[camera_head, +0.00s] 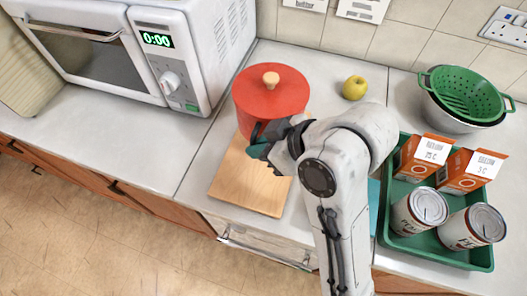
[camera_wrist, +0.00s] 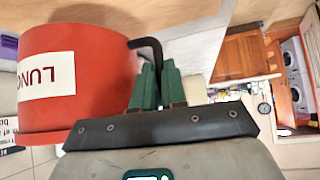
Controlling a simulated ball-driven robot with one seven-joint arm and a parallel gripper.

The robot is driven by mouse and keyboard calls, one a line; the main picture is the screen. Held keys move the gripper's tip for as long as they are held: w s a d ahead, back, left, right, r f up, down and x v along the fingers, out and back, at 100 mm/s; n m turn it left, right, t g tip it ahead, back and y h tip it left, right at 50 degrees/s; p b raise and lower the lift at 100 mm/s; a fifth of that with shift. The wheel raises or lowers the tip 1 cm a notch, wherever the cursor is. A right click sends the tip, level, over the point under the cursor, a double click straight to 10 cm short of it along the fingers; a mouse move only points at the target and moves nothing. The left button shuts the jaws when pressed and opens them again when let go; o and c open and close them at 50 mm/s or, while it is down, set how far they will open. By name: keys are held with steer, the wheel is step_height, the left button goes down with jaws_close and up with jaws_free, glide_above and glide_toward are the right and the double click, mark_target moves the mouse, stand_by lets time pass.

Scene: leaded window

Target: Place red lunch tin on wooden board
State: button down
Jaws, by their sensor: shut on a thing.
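The red lunch tin (camera_head: 268,95) has a red lid and a round wooden knob. It looks upright over the far part of the wooden board (camera_head: 250,180). In the wrist view the tin (camera_wrist: 95,75) shows a white label with upside-down lettering and a dark handle (camera_wrist: 150,48). My gripper (camera_wrist: 157,85) is shut on that handle with its green fingers. In the head view my gripper (camera_head: 262,148) is at the tin's near side, above the board. A shadow lies on the wood beside the tin. I cannot tell whether the tin touches the board.
A microwave (camera_head: 150,50) stands at left. A yellow apple (camera_head: 355,88) lies behind the arm. At right are a green colander (camera_head: 466,92) in a bowl and a green tray (camera_head: 480,258) with cartons and cans. The board's near part and the counter to its left are clear.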

steer(key=shift+w+d+f, duration=0.15)
steer(key=shift+w+f, duration=0.1)
steer(key=shift+f, duration=0.8)
steer(key=shift+w+d+f, duration=0.1)
steer(key=shift+w+f, duration=0.1)
steer(key=shift+f, duration=0.8)
steer(key=c, duration=1.2)
jaws_free()
steer(key=shift+f, duration=0.15)
steer(key=shift+o, duration=0.2)
steer(key=shift+s+d+r, duration=0.1)
steer(key=shift+d+r, duration=0.05)
steer(key=shift+r, duration=0.1)
steer(key=p+v, duration=0.1)
steer(key=v, duration=1)
steer(key=shift+d+r, duration=0.2)
steer(key=shift+r, duration=0.05)
steer(key=shift+s, duration=0.15)
